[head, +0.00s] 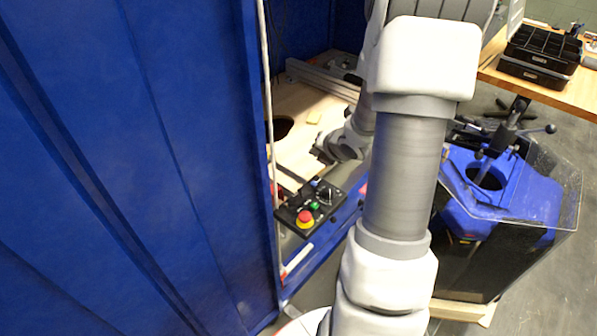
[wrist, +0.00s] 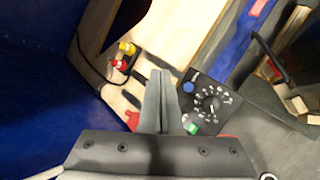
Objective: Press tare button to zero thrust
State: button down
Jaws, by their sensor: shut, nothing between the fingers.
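A dark control panel (head: 325,207) sits on the edge of the blue frame in the head view. It carries a red stop button (head: 305,218), a green button (head: 314,205) and a dial. In the wrist view the panel shows a black dial knob (wrist: 210,103), a blue button (wrist: 188,87) and the green button (wrist: 192,128). No readable label tells which one is the tare button. My gripper (wrist: 160,74) is shut and empty, its tips just left of the blue button in the picture. Its height above the panel is unclear. My fingers hide part of the panel's left side.
A wooden board with a dark round hole (head: 283,127) lies behind the panel. Yellow and red connectors (wrist: 123,57) with a cable are left of my fingers. A blue-topped tank (head: 500,190) stands right of my arm.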

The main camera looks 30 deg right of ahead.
jog(key=shift+f, duration=0.1)
dwell(0.3)
jog(key=b, duration=0.6)
send_over(315, 188)
notch_tip(315, 188, down, 7)
jog(key=shift+f, duration=0.2)
jog(key=shift+f+b, duration=0.7)
jog(key=shift+b, duration=0.25)
jog(key=shift+f, duration=0.1)
dwell(0.8)
jog(key=shift+f+b, duration=0.3)
jog(key=shift+b, duration=0.3)
jog(key=shift+f+b, duration=0.35)
jog(key=shift+b, duration=0.05)
dwell(0.4)
jog(key=shift+r, duration=0.1)
jog(key=shift+r+p, duration=0.55)
jog(key=shift+r, duration=0.15)
jog(key=shift+r, duration=0.1)
